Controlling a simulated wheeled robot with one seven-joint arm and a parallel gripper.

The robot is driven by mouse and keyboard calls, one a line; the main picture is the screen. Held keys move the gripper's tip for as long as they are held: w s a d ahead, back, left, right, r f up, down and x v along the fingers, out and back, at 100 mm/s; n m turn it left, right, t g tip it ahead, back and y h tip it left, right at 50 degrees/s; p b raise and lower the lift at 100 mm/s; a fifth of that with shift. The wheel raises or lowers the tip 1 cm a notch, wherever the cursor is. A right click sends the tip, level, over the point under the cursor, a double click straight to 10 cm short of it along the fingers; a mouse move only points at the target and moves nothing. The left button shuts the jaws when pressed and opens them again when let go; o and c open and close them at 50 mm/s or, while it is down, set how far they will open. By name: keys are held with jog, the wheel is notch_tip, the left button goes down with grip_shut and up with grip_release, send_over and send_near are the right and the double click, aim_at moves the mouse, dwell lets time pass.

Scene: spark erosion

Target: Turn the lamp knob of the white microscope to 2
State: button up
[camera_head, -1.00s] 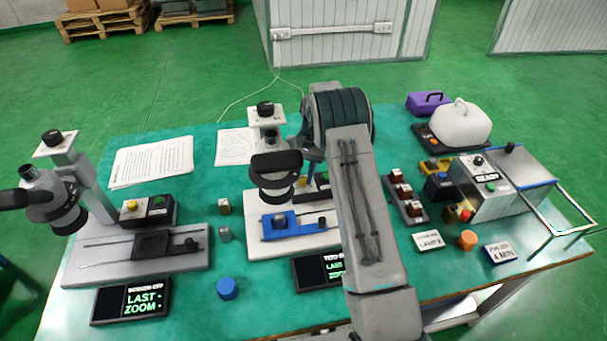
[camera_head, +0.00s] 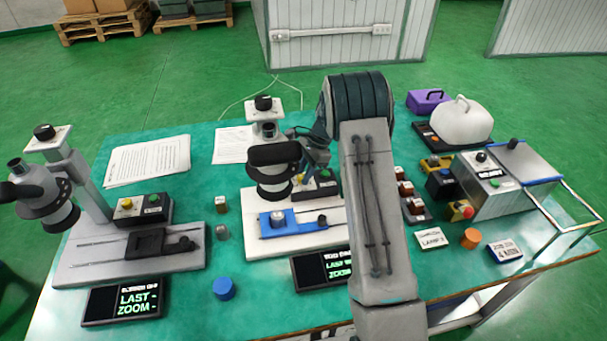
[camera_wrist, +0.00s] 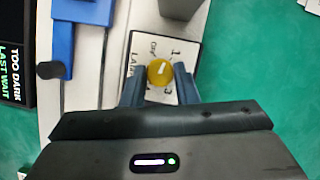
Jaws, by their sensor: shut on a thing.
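The white microscope (camera_head: 265,117) stands at the middle of the table in the head view. Its white base (camera_wrist: 88,92) and blue stage (camera_wrist: 63,40) show at the left of the wrist view. The yellow lamp knob (camera_wrist: 160,72) has a pale pointer mark, tilted toward the upper right. My gripper (camera_wrist: 161,78) is shut on the knob, one finger on each side. In the head view my arm partly covers this area.
A display (camera_wrist: 14,75) left of the base reads TOO DARK and LAST WAIT. A grey microscope (camera_head: 60,190) with its own yellow-knobbed box (camera_head: 142,208) stands at the left. A blue cylinder (camera_head: 223,288) lies in front. Bare green table is right of the label plate.

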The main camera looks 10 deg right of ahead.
jog(key=m+t, duration=0.1)
jog(key=m, duration=0.3)
jog(key=shift+s+m+t, duration=0.2)
jog(key=shift+m+t, duration=0.1)
jog(key=shift+t, duration=0.1)
jog(key=m+t, duration=0.1)
jog(key=m, duration=0.2)
jog(key=shift+s+r+m, duration=0.1)
jog(key=shift+m, duration=0.3)
jog(key=m+t+p, duration=0.1)
jog(key=m, duration=0.1)
jog(key=m+h, duration=0.1)
jog(key=m, duration=0.1)
jog(key=shift+s+a+t+p, duration=0.1)
jog(key=shift+a+t+p, duration=0.05)
jog(key=shift+t+p, duration=0.25)
jog(key=shift+m+t+h+p, duration=0.3)
jog(key=shift+m+h+p, duration=0.35)
jog(key=shift+m, duration=0.85)
jog(key=o, duration=1)
